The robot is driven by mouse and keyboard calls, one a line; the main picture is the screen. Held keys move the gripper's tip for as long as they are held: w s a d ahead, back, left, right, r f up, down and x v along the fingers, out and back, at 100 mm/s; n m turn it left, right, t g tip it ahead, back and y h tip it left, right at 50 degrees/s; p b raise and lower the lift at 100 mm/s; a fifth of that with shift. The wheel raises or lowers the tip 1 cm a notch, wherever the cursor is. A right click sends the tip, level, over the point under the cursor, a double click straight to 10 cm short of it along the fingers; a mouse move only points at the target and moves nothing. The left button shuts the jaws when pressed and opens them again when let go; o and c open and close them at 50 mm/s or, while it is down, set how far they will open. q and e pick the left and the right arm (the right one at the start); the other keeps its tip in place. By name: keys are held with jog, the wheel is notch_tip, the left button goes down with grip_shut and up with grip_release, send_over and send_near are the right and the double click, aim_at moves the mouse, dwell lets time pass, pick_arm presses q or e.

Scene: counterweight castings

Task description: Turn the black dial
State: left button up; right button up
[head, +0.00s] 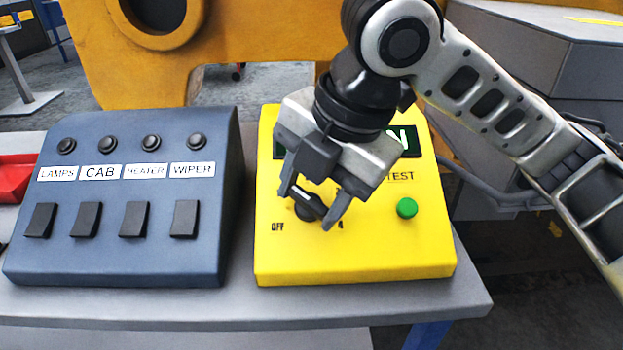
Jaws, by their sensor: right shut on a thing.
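The black dial (306,206) is on the sloping face of a yellow box (355,262), with OFF printed at its lower left and another mark at its lower right. My right gripper (311,207) comes down from above, its two fingers on either side of the dial and shut on it. The fingers and gripper body hide part of the dial, so its exact pointer setting is hard to tell. My left gripper is not in view.
A green button (407,208) under the word TEST sits right of the dial. A dark display (413,142) is partly hidden behind my gripper. A blue-grey switch box (120,255) stands left on the grey table (240,305). A red tray (14,178) lies at the far left.

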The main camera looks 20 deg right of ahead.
jog(key=shift+o, duration=0.2)
jog(key=m+p, duration=0.1)
jog(key=m+t+p, duration=0.1)
jog(key=shift+s+d+r+m, duration=0.1)
jog(key=shift+r+m, duration=0.1)
jog(key=shift+m, duration=0.1)
jog(key=m+t+p, duration=0.1)
jog(key=m+p, duration=0.1)
jog(key=shift+m+y, duration=0.3)
jog(key=shift+y, duration=0.1)
jog(key=shift+s+f+m+t+p, duration=0.15)
jog(key=shift+m+t+p, duration=0.25)
jog(key=shift+m+p, duration=0.25)
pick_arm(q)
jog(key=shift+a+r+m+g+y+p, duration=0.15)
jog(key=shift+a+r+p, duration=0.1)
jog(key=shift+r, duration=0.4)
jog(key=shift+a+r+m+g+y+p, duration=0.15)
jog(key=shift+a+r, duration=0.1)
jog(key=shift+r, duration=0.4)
pick_arm(e)
jog(key=shift+f+m+t, duration=0.1)
jog(key=shift+m+t, duration=0.5)
jog(key=shift+m, duration=0.75)
jog(key=o, duration=1)
jog(key=shift+c, duration=0.2)
